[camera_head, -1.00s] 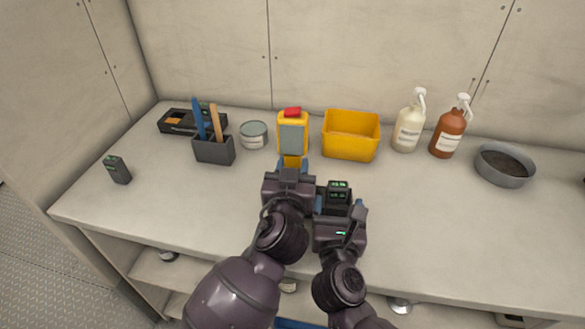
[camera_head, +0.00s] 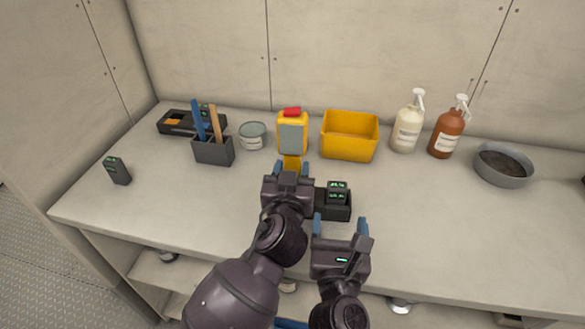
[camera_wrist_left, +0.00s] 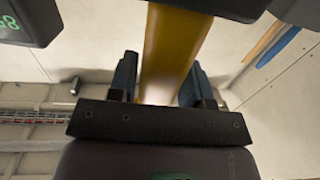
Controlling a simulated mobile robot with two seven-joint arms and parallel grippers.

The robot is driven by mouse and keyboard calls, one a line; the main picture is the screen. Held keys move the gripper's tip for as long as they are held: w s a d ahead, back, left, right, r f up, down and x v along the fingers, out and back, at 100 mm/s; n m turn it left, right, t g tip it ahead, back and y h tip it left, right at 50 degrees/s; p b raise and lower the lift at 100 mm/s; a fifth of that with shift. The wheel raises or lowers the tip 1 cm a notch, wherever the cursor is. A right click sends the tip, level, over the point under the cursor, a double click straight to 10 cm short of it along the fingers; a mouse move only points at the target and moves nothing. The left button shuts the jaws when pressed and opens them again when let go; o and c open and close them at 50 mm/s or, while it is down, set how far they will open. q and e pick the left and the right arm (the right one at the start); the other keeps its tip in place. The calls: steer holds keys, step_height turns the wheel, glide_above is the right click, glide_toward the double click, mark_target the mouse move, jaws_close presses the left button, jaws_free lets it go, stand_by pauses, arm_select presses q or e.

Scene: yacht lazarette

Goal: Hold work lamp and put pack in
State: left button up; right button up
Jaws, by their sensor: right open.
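The work lamp (camera_head: 292,134) is yellow with a grey face and a red top, near the middle of the bench. My left gripper (camera_head: 290,172) is shut on its narrow yellow lower part, which also shows between the fingers in the left wrist view (camera_wrist_left: 170,60). Just right of that gripper, a dark pack with green marks (camera_head: 337,187) sits at a black holder (camera_head: 335,210); how deep it sits I cannot tell. My right gripper (camera_head: 341,227) is open and empty, in front of the holder and apart from it. Another dark pack (camera_head: 117,170) stands at the bench's left end.
Behind are a black tray (camera_head: 176,124), a tool holder (camera_head: 213,152), a grey tin (camera_head: 253,136) and a yellow bin (camera_head: 349,147). Two pump bottles (camera_head: 407,129) (camera_head: 447,134) and a grey bowl (camera_head: 502,168) stand right. The bench's right front is clear.

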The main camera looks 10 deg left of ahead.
arm_select(q)
steer(key=o, duration=0.3)
steer(key=shift+f, duration=0.15)
steer(key=shift+o, duration=0.2)
steer(key=s+d, duration=0.1)
steer(key=s, duration=1.1)
steer(key=shift+r, duration=0.2)
steer(key=shift+d, duration=0.1)
